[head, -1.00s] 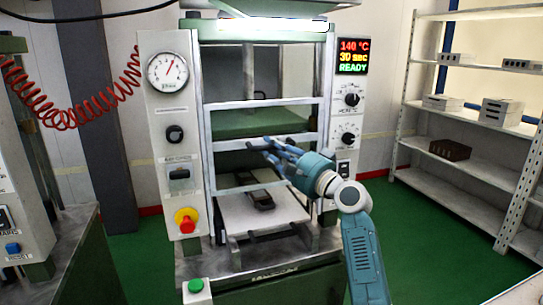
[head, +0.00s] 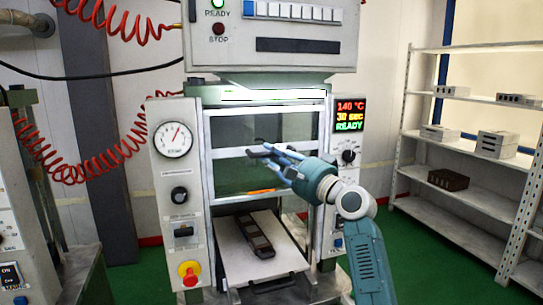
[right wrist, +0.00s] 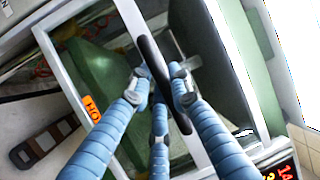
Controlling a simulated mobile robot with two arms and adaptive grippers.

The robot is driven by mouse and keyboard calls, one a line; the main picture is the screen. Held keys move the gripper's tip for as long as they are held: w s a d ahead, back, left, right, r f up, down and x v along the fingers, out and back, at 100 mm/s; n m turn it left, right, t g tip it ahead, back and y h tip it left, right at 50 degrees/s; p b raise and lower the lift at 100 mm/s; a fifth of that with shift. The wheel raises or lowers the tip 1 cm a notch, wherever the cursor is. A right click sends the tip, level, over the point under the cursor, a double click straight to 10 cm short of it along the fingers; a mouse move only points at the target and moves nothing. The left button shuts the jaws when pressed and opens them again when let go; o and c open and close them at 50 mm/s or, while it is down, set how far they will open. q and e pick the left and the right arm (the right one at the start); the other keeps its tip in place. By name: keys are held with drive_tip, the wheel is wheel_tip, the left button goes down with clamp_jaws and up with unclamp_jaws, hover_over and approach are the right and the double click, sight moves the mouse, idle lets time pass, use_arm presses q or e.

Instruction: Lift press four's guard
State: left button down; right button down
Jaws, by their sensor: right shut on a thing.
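Press four's guard is a light metal frame (head: 228,153) with a crossbar and see-through panes, raised off the lower opening. Its dark bar handle (right wrist: 153,62) runs between my fingers in the right wrist view. My right gripper (head: 268,153) is shut on this handle, its blue fingers on both sides of it. Below the guard, a dark mould (head: 255,235) lies on the pale slide plate (head: 285,258), in open view. My left gripper is not in view.
The press display (head: 350,115) reads 140 °C, 30 sec, READY. A red stop button (head: 189,276) sits low on the left panel. A shelf rack (head: 455,140) with blocks stands at right. Another press (head: 18,215) stands at the left edge.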

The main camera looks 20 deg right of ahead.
drive_tip(key=c, duration=1.6)
unclamp_jaws()
drive_tip(key=shift+d, duration=0.1)
drive_tip(key=shift+o, duration=0.2)
drive_tip(key=shift+s+d+f, duration=0.1)
drive_tip(key=shift+s, duration=0.1)
drive_tip(key=v, duration=1.1)
drive_tip(key=shift+s, duration=0.3)
drive_tip(key=shift+d, duration=0.15)
